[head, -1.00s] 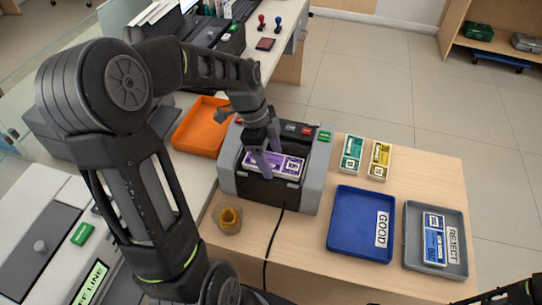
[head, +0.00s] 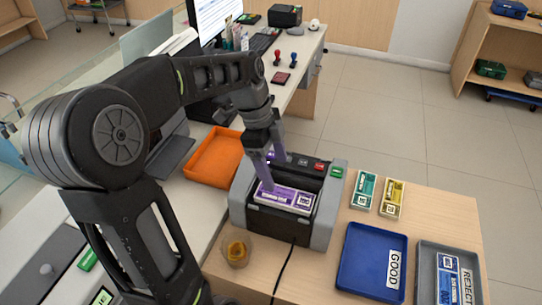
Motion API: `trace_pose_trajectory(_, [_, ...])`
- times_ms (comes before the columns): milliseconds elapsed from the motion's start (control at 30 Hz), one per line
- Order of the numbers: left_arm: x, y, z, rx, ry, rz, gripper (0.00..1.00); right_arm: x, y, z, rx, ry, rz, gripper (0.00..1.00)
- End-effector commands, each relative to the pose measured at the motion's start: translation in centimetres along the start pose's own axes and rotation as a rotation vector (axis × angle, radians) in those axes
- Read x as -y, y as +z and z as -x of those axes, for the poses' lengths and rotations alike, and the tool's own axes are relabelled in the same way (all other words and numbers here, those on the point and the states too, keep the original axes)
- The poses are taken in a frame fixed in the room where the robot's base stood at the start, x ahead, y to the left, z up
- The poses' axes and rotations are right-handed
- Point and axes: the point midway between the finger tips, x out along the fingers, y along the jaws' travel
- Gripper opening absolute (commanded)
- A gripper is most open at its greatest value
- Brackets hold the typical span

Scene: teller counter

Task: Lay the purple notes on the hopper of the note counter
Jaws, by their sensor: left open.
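The purple notes (head: 287,197) lie flat as a bundle in the hopper at the top of the note counter (head: 325,222), a grey and black machine on the wooden table. My left gripper (head: 269,180) is above the machine with its fingers pointing down. It is open, and its fingertips are at the left part of the purple notes. Whether the fingertips touch the notes cannot be told. My right gripper is not in view.
Green notes (head: 364,190) and yellow notes (head: 392,198) lie right of the counter. A blue GOOD tray (head: 362,262) and a grey REJECT tray (head: 428,270) holding blue notes are in front. An orange tray (head: 213,160) is behind left. A small cup (head: 236,250) and black cable are near.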

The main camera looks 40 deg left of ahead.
Motion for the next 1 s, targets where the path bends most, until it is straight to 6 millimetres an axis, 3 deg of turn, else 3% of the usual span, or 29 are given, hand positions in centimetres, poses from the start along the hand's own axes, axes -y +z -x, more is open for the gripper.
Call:
trace_pose_trajectory(100, [0.1,0.0,1.9,0.0,-0.003,0.0,0.76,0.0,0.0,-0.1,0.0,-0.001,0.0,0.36])
trace_pose_trajectory(267, [0.0,0.0,3.1,0.0,0.001,0.0,0.76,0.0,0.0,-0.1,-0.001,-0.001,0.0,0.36])
trace_pose_trajectory(1000, [0.0,0.0,3.2,0.0,0.001,0.0,0.76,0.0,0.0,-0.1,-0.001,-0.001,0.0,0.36])
